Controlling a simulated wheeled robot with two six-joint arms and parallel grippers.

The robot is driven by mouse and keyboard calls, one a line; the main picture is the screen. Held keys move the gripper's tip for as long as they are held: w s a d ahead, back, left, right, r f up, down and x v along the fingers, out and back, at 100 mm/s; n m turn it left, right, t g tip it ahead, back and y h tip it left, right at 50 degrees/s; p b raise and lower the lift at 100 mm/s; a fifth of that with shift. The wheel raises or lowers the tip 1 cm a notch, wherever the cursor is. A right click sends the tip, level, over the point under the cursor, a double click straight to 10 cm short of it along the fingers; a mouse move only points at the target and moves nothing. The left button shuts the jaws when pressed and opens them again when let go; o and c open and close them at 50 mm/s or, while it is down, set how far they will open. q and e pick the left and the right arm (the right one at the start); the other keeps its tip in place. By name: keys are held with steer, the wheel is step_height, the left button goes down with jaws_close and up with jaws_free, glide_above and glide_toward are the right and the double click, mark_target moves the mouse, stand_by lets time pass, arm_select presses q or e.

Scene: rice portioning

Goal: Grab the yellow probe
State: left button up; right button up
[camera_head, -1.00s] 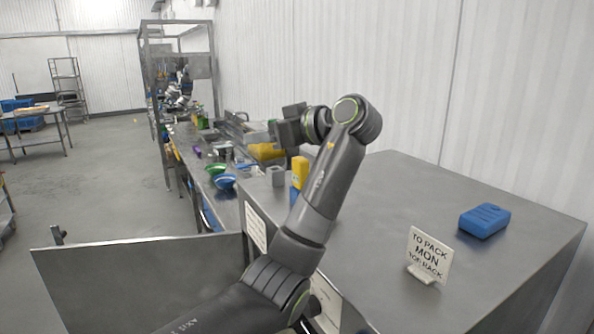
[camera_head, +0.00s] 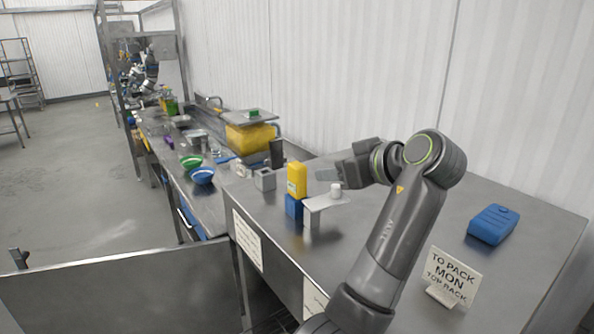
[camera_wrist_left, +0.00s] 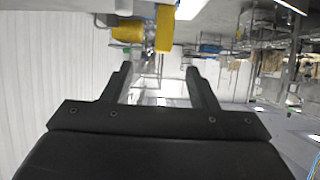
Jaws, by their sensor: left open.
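The yellow probe (camera_head: 297,179) stands upright on a blue base (camera_head: 294,207) near the left end of the steel counter. My left gripper (camera_head: 325,173) is open and empty. In the head view it is just right of the probe and does not touch it, with its fingers pointing left. In the left wrist view the two fingers (camera_wrist_left: 158,70) are spread apart. An upright yellow block (camera_wrist_left: 165,28), likely the probe, appears beyond and slightly right of the gap. My right gripper is not in view.
A small stand (camera_head: 325,202) with a white knob is just below my gripper. A grey block (camera_head: 265,180) is left of the probe. A yellow bin (camera_head: 250,137) stands farther back. A blue case (camera_head: 493,224) and a sign (camera_head: 450,277) are at right.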

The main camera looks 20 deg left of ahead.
mark_target(303, 177)
arm_select(q)
steer(key=x, duration=0.9)
steer(key=shift+w+a+f+b, duration=0.15)
steer(key=shift+w+a+b, duration=0.05)
steer(key=shift+a+b, duration=0.15)
steer(key=x, duration=0.1)
steer(key=b+x, duration=0.1)
steer(key=x, duration=0.2)
steer(key=shift+a+f+b, duration=0.35)
steer(key=shift+f, duration=0.1)
steer(key=shift+w+a, duration=0.1)
steer(key=shift+a, duration=0.05)
steer(key=c, duration=1.1)
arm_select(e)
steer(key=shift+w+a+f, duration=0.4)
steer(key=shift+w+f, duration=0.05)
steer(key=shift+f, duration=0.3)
